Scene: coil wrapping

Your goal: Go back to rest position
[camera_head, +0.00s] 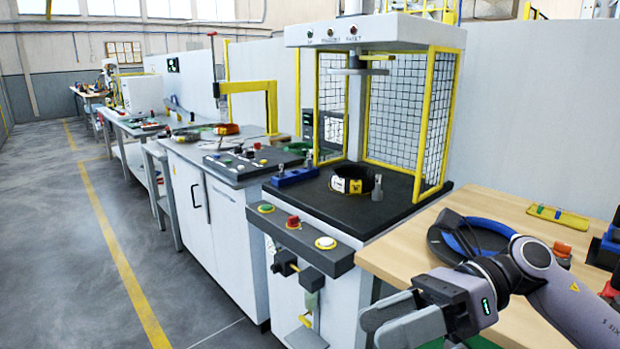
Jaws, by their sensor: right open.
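My right gripper (376,322) is at the lower right, in front of the wooden table's near edge. Its grey fingers point left, and it is open with nothing seen between them. My left gripper is not in view. A dark ring-shaped coil (353,183) with a yellow and white label sits on the black bed of the wrapping machine (375,37). A black and blue coil (440,243) lies on the wooden table (405,252), just behind my right wrist, which partly hides it.
The machine's front panel has a red button (293,221). A yellow tray (558,217) lies at the table's back, and dark blue and red items stand at the right edge. Workbenches (215,158) line up to the left. The grey floor (60,240) at the left is clear.

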